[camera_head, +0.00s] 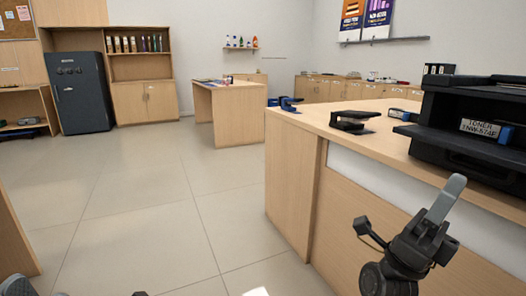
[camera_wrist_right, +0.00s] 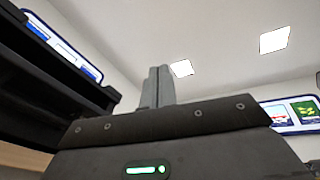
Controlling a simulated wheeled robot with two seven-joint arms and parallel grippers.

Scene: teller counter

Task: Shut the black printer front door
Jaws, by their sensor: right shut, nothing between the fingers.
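The black printer (camera_head: 480,92) stands on the wooden counter at the right edge of the head view, partly cut off. Its front is open, and a white toner label (camera_head: 487,130) shows inside. The front door (camera_head: 462,154) appears folded down as a dark flap at the printer's lower front. My right gripper (camera_head: 450,190) is shut and empty, pointing up in front of the counter, below the printer and apart from it. Its closed fingers (camera_wrist_right: 158,84) also show in the right wrist view, with dark printer parts (camera_wrist_right: 50,95) at the left. My left gripper is not in view.
The counter front rises close beside my right arm. Open tiled floor (camera_head: 150,200) lies to the left.

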